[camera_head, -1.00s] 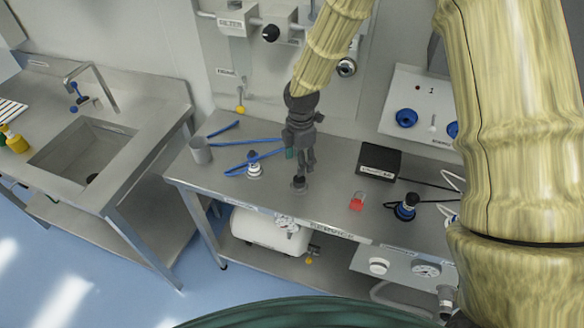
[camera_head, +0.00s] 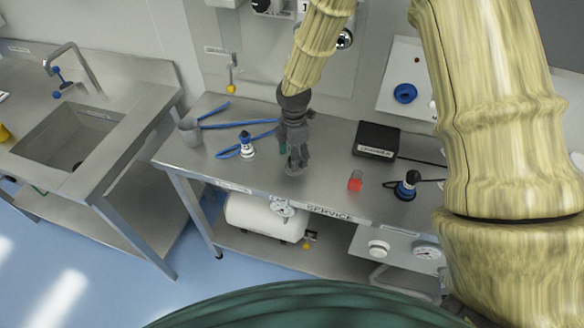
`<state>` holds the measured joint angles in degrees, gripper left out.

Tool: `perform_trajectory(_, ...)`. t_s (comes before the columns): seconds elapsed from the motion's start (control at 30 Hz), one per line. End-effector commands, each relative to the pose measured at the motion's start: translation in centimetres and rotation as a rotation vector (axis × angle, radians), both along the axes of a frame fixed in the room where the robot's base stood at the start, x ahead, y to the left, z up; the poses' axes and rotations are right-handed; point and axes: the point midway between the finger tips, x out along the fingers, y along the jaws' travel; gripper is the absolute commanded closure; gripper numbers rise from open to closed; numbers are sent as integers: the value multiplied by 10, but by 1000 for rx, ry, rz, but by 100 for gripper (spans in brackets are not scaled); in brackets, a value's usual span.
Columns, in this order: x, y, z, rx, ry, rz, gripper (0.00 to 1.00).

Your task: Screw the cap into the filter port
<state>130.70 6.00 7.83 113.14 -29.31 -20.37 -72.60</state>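My gripper (camera_head: 294,160) points down at the middle of the steel bench, its fingertips over a small grey round fitting (camera_head: 294,171) on the bench top. The fingers overlap the fitting, and I cannot tell whether they touch it or how wide they are spread. A small green part shows at the gripper's left side. A white fitting with a dark blue top (camera_head: 247,145) stands upright on the bench to the left. I cannot tell for sure which piece is the cap and which is the filter port.
Blue tools (camera_head: 236,124) and a grey cup (camera_head: 190,132) lie left on the bench (camera_head: 225,172). A black box (camera_head: 377,140), a red piece (camera_head: 355,181) and a blue-black knob (camera_head: 406,186) are to the right. A sink (camera_head: 70,135) stands far left. My arm hides the right side.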

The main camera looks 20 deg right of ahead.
Motion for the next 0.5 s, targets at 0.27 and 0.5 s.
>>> perform_trajectory(0.27,-2,0,-9,-1,-2,0,43)
perform_trajectory(0.5,2,0,-11,0,2,0,43)
